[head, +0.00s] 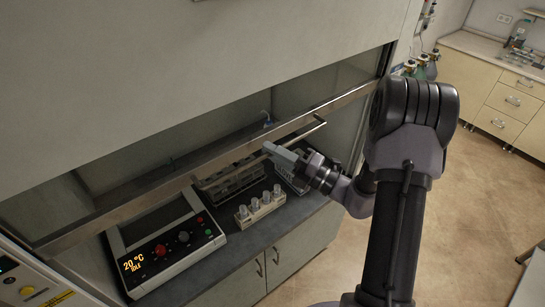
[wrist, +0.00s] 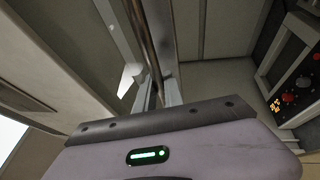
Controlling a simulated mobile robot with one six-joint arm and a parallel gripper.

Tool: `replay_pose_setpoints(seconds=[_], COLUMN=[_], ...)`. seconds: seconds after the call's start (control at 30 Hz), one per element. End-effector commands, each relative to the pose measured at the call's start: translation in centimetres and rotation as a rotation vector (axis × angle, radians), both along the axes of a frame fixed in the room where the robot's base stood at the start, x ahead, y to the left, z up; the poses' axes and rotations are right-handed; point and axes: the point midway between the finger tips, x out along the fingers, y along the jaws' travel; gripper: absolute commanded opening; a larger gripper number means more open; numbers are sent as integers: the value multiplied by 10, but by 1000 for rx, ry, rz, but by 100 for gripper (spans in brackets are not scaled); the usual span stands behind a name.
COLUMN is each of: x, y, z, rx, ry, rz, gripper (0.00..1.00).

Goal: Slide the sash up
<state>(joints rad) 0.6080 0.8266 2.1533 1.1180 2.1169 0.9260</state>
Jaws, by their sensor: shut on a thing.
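The fume hood's sash has a long metal bottom rail (head: 120,212) that runs slanting across the head view. Dark glass (head: 310,92) shows above the rail, with a gap below it. A thin handle bar (head: 303,132) stands out in front of the rail. My gripper (head: 268,147) is at the middle of this handle, shut on it. In the wrist view the handle (wrist: 143,35) runs down between my fingertips (wrist: 148,82). The exact contact is partly hidden by the fingers.
Below the sash, a heating unit (head: 170,250) showing "20 °C IDLE", a small rack of vials (head: 260,207) and a darker rack (head: 232,183) stand on the worktop. Cabinet doors (head: 290,250) lie beneath. A drawer unit (head: 500,90) stands at the right; the floor (head: 480,200) there is clear.

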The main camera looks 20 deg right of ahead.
Motion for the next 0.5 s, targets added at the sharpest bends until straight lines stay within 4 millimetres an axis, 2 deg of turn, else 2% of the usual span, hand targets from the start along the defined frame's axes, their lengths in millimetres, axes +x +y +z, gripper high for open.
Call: replay_pose_setpoints(seconds=[0.03, 0.2, 0.5], x=[0, 0, 0], y=[-1, 0, 0], z=[21, 51, 72], rx=[0, 0, -1], ry=[-1, -1, -1], rz=[-2, -1, -1], gripper=[0, 0, 0])
